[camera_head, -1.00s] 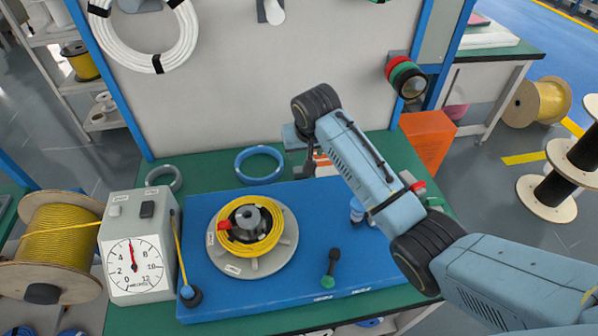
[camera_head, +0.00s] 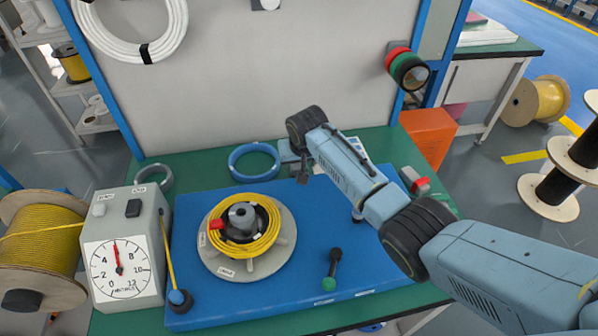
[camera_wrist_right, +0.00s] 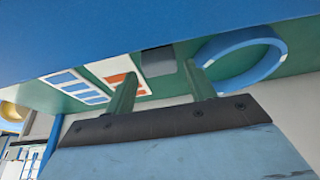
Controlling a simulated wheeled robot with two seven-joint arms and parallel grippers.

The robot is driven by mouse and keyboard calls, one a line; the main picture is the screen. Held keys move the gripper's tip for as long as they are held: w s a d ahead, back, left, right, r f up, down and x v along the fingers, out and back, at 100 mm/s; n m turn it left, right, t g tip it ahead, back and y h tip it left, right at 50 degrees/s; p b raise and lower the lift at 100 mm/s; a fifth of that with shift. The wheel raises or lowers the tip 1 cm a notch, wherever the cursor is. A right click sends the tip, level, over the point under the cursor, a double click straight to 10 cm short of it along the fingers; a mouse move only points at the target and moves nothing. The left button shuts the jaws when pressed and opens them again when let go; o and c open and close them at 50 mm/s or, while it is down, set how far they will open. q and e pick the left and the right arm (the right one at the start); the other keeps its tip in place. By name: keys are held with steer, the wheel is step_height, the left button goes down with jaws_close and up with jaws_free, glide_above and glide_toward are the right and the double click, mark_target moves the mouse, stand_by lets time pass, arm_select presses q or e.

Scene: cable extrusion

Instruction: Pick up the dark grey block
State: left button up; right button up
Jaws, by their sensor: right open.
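The dark grey block (camera_wrist_right: 158,62) shows in the right wrist view at the top middle, on the green table top beside a blue ring (camera_wrist_right: 240,54). In the head view a grey block (camera_head: 286,151) shows at the back of the table, partly hidden by my right wrist. My right gripper (camera_head: 303,178) points down near the blue board's back edge, in front of the block. In the right wrist view its two fingers (camera_wrist_right: 161,70) are apart, with the block beyond the gap between them and nothing held. My left gripper is out of view.
The blue board (camera_head: 200,290) carries a turntable with a yellow cable coil (camera_head: 240,232) and a dark green-tipped tool (camera_head: 332,270). A gauge box (camera_head: 120,262) stands at left. A red-topped block (camera_head: 420,183) is at right. Printed cards (camera_wrist_right: 75,88) lie beside the grey block.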

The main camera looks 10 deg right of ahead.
mark_target(299, 167)
steer(key=b+x, duration=0.1)
steer(key=x, duration=0.1)
steer(key=shift+d+f, duration=0.1)
steer(key=shift+f, duration=0.25)
steer(key=shift+w+f, duration=0.2)
steer(key=shift+f, duration=0.1)
steer(key=shift+w+f, duration=0.1)
steer(key=c, duration=0.7)
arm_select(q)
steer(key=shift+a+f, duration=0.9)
arm_select(e)
steer(key=shift+c, duration=0.2)
